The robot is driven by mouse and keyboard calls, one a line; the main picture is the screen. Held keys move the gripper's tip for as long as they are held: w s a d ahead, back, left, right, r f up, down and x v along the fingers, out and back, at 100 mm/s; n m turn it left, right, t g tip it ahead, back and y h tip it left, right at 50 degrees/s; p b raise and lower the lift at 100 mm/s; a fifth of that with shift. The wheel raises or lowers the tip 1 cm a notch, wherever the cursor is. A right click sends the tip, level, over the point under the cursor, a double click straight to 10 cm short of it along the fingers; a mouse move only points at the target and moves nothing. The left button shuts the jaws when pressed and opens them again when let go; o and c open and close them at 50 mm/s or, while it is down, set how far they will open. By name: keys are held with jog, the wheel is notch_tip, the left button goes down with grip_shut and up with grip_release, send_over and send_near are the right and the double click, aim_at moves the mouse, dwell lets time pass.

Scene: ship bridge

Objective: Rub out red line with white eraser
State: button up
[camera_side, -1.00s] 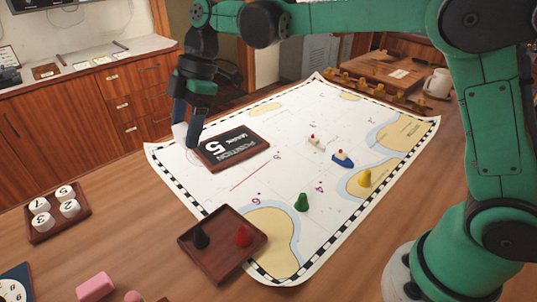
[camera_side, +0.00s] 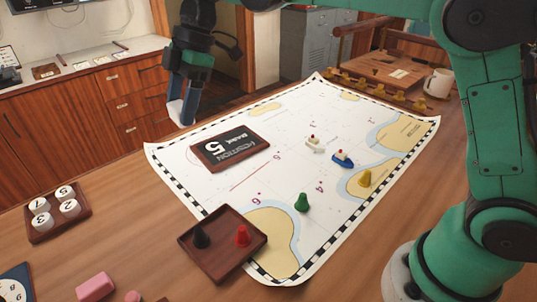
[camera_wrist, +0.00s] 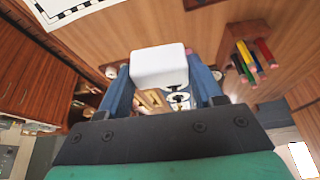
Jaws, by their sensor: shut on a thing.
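My gripper (camera_side: 183,110) is shut on a white eraser (camera_side: 173,108) and holds it above the far left edge of the chart. The eraser also shows between the blue fingers in the wrist view (camera_wrist: 158,66). The chart (camera_side: 295,248) lies on the wooden table, with a checkered border. A thin red line (camera_side: 250,177) runs slantwise on the chart, in front of a black board with a white 5 (camera_side: 231,150). The eraser is well apart from the line.
A brown tray (camera_side: 222,262) with a black and a red pawn overlaps the chart's front edge. Green (camera_side: 302,203) and yellow (camera_side: 364,178) pawns and two small boats stand on the chart. Numbered white pieces sit in a tray (camera_side: 58,212) at left. A pink block (camera_side: 95,287) lies in front.

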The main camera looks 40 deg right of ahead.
notch_tip(320, 180, down, 7)
jog(key=d+m, duration=0.2)
jog(key=m+t, duration=0.2)
jog(key=m, duration=0.1)
send_over(225, 192)
jog(key=shift+h, duration=0.3)
jog(key=f, duration=0.6)
jog(key=shift+s+d+f, duration=0.15)
jog(key=shift+d+f, duration=0.1)
jog(key=shift+d, duration=0.1)
jog(key=shift+s+d+f+m, duration=0.2)
jog(key=shift+s+f+m, duration=0.1)
jog(key=shift+f, duration=0.55)
notch_tip(225, 192, down, 4)
jog(key=shift+r, duration=0.2)
jog(key=d, duration=0.4)
jog(key=w+d, duration=0.1)
jog(key=d, duration=0.8)
jog(key=shift+w+r, duration=0.1)
jog(key=shift+w, duration=0.05)
jog(key=a, duration=0.8)
jog(key=s+a, duration=0.1)
jog(key=a, duration=0.4)
jog(key=shift+s, duration=0.1)
jog(key=shift+f, duration=0.35)
dwell(1.3)
